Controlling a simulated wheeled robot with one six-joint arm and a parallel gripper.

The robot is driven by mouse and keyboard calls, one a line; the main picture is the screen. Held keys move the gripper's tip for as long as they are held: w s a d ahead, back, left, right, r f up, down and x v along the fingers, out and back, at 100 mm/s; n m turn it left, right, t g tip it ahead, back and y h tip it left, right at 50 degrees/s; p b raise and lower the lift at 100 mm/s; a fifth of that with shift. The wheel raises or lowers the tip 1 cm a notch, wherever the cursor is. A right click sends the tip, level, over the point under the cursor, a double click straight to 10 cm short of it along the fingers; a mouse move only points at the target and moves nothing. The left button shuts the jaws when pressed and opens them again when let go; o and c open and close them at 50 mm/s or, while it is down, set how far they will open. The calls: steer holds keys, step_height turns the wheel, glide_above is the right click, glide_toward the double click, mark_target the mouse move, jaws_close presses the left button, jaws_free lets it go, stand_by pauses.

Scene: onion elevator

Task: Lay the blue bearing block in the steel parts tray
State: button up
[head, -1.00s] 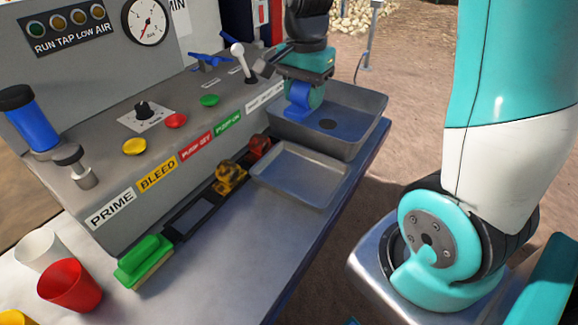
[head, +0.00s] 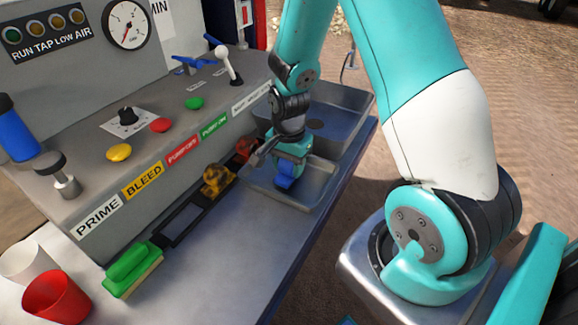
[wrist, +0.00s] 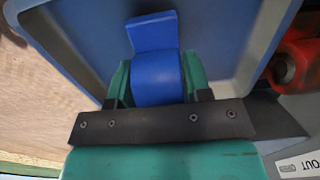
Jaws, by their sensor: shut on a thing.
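The blue bearing block (head: 285,172) is in my gripper (head: 288,163), over the shallow steel parts tray (head: 316,185) on the bench. In the wrist view the block (wrist: 158,75) sits between the green fingers (wrist: 157,84), which are shut on its rounded part, and its flat blue plate sticks out past them. The floor and walls of the tray (wrist: 217,38) show around the block in that view. I cannot tell whether the block touches the tray floor.
A deeper steel basin (head: 352,108) with a dark drain stands just behind the tray. Red (head: 247,148) and yellow (head: 217,180) fittings lie left of the tray by the panel. The bench front is clear.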

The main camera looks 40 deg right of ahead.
steer(key=shift+f, duration=0.35)
steer(key=shift+f, duration=0.15)
steer(key=o, duration=1.2)
